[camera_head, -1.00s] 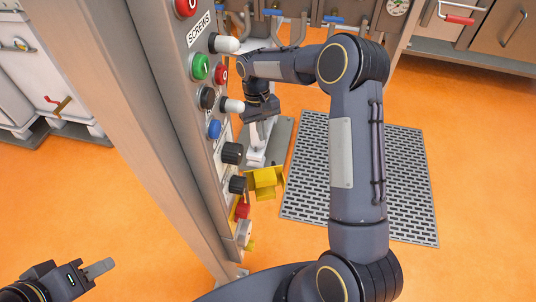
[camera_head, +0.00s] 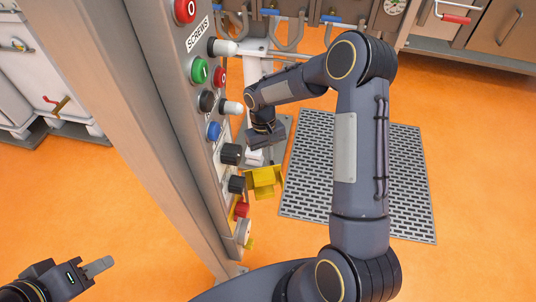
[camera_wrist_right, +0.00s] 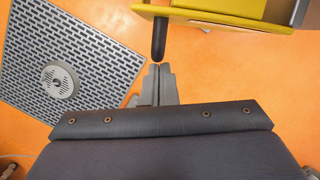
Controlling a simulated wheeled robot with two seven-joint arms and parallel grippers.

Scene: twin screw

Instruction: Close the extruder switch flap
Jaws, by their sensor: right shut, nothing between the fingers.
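The yellow flap (camera_head: 264,180) stands out from the lower part of the control panel, above a red switch (camera_head: 241,209); it looks open. In the right wrist view, yellow parts (camera_wrist_right: 225,10) fill the top edge, with a black rod-like piece (camera_wrist_right: 159,38) pointing down from them. My right gripper (camera_wrist_right: 158,70) is shut and empty, its tips just below the end of that black piece; I cannot tell whether they touch. In the head view, the right wrist is just above the flap and its fingertips are hidden. My left gripper (camera_head: 98,267) is at the lower left, away from the panel; its jaw opening is unclear.
The panel (camera_head: 190,120) carries several buttons and black knobs (camera_head: 231,154) close to the right wrist. A metal post runs along its left side. A grey floor grate (camera_head: 410,180) lies to the right. Orange floor is open around it.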

